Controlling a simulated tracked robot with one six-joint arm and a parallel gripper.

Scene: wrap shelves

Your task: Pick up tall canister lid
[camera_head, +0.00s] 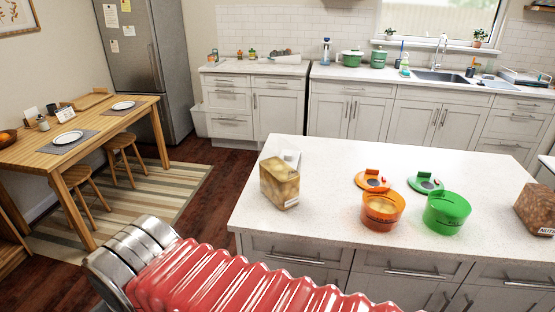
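An orange canister (382,211) and a green canister (447,213) stand open on the white island. An orange lid (373,181) and a green lid (425,183), each with a raised handle, lie flat just behind them. I cannot tell which of these is the tall canister lid. On the far counter, a wide green container (350,58) and a narrower green container (378,59) stand near the window; their tops are too small to make out. My red ribbed arm crosses the bottom of the view in front of the island. My gripper is not in view.
A brown box (280,182) stands at the island's left, and another brown box (537,209) is at its right edge. The island top (325,205) between the left box and orange canister is clear. A wooden table (92,139) with stools is at left.

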